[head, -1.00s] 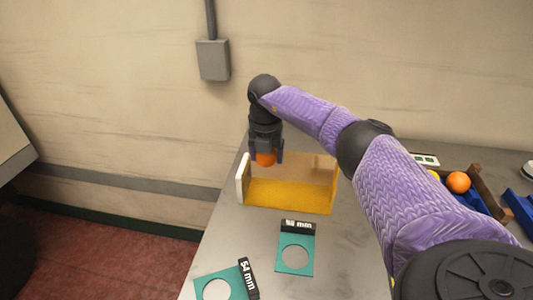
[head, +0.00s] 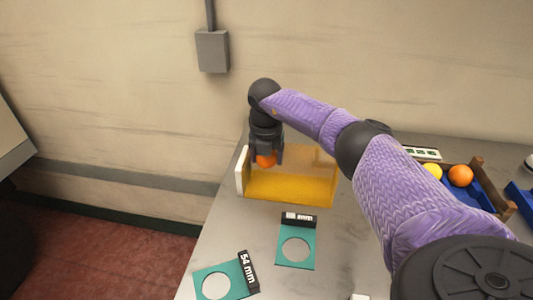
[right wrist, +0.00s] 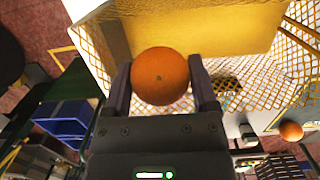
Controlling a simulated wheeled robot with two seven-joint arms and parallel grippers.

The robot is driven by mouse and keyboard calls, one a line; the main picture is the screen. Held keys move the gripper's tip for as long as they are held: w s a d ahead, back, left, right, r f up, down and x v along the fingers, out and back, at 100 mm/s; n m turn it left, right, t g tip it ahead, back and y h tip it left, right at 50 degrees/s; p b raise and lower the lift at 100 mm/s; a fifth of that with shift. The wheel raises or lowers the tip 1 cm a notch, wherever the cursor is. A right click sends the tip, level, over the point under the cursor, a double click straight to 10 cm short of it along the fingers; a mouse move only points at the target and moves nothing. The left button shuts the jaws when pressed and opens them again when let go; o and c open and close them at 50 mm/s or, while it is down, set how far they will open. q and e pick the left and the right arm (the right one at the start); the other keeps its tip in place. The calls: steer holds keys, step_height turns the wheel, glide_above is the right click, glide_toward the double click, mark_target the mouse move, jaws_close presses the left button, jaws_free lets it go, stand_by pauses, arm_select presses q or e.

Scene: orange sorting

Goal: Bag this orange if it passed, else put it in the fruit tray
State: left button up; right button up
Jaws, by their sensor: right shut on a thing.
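My right gripper (head: 266,158) is shut on an orange (head: 264,161) and points downward. In the head view the orange overlaps the left upper part of the yellow bag (head: 290,190), which stands open on the table. The right wrist view shows the orange (right wrist: 160,75) between both fingers (right wrist: 163,84), with the bag's yellow mesh (right wrist: 268,78) around and beyond it. I cannot tell how far the orange is inside the bag. The blue fruit tray (head: 477,200) with wooden ends is at the right, partly hidden by my right arm. My left gripper is out of view.
Two teal ring gauges, one marked 54 mm (head: 241,285) and another (head: 313,249), lie on the near table. Another orange (head: 461,175) and a yellow fruit (head: 433,171) are at the tray. Another blue container (head: 521,199) is at the right edge.

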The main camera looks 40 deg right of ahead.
steer(key=shift+f+b, duration=0.85)
steer(key=shift+f, duration=1)
steer(key=o, duration=1.2)
steer(key=shift+c, duration=0.2)
step_height(320, 180, up, 5)
steer(key=p, duration=0.4)
steer(key=shift+f, duration=0.1)
step_height(320, 180, up, 3)
steer(key=p, duration=0.3)
